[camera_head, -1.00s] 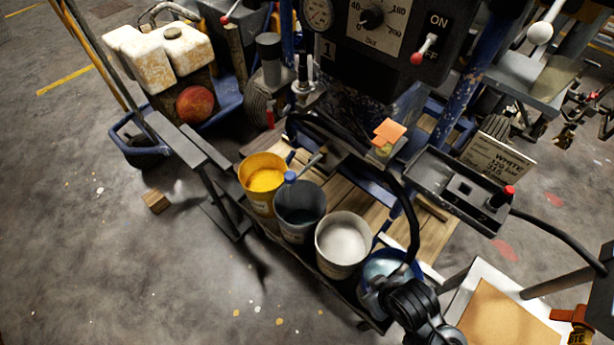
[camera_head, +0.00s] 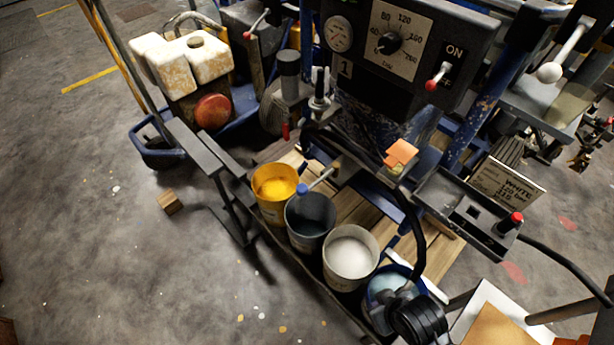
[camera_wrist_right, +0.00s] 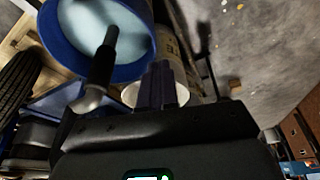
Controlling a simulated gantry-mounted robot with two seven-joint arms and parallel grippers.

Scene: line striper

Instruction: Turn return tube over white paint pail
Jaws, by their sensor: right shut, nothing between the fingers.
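The white paint pail (camera_head: 350,262) stands between a dark grey-blue pail (camera_head: 310,222) and a blue pail (camera_head: 378,318) on the striper's deck. A thin tube with a blue end (camera_head: 302,188), seemingly the return tube, slants over the grey-blue pail, not over the white one. In the right wrist view my right gripper (camera_wrist_right: 163,88) is shut and empty. The blue pail's rim (camera_wrist_right: 52,30) is close beside it, with a dark rod in front. My left gripper is out of view.
A yellow pail (camera_head: 270,205) stands at the row's left end. A black hose (camera_head: 414,228) curves down near the white and blue pails. The control box (camera_head: 400,45) rises behind, and a tray with a red knob (camera_head: 515,218) is to the right. The floor at left is mostly clear.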

